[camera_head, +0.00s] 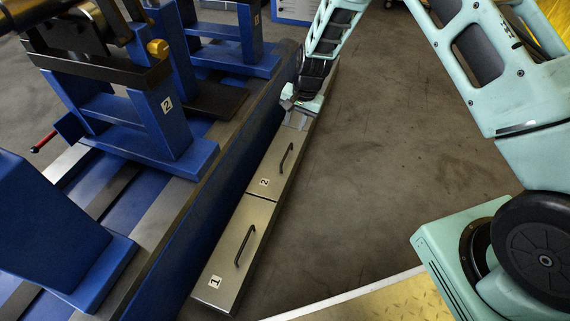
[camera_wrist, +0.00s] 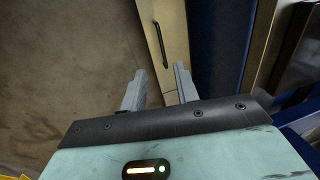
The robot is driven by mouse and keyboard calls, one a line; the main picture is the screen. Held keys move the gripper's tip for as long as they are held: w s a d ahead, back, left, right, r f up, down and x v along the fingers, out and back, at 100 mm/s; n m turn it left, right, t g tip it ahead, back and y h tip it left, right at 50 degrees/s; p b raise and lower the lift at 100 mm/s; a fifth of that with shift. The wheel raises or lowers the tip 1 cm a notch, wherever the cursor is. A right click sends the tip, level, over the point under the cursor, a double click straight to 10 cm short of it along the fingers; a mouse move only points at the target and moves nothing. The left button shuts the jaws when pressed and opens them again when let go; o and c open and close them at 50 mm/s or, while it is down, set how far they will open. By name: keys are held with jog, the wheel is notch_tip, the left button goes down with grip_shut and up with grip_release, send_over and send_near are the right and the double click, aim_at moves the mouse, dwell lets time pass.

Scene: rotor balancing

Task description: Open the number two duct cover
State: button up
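The number two duct cover (camera_head: 268,175) is a long pale metal plate on the floor channel beside the blue machine. It lies flat, with a label "2" and a dark bar handle (camera_head: 286,157). My gripper (camera_head: 290,104) is above the far end of this cover, beyond the handle. In the wrist view my gripper (camera_wrist: 160,68) is open and empty, its two grey fingers apart above the plate. A dark handle (camera_wrist: 160,45) shows ahead of the fingertips there, likely that of cover two; no label is readable. The fingers do not touch the handle.
The number one cover (camera_head: 228,255) lies at the near end, flush with cover two. The blue machine base (camera_head: 215,175) runs close along the left side of the covers. Bare floor (camera_head: 390,150) lies open to the right. A yellow platform (camera_head: 385,300) is at the bottom.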

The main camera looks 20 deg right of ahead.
aim_at(284, 159)
jog(key=a+f+b, duration=0.1)
jog(key=f+b, duration=0.2)
jog(key=f, duration=0.2)
jog(key=w+f+b, duration=0.1)
jog(key=f+b, duration=0.2)
jog(key=f, duration=0.3)
jog(key=w+a+f+b, duration=0.1)
jog(key=f+b, duration=0.2)
jog(key=f, duration=0.3)
jog(key=shift+a+f, duration=0.1)
jog(key=shift+a, duration=0.2)
grip_shut()
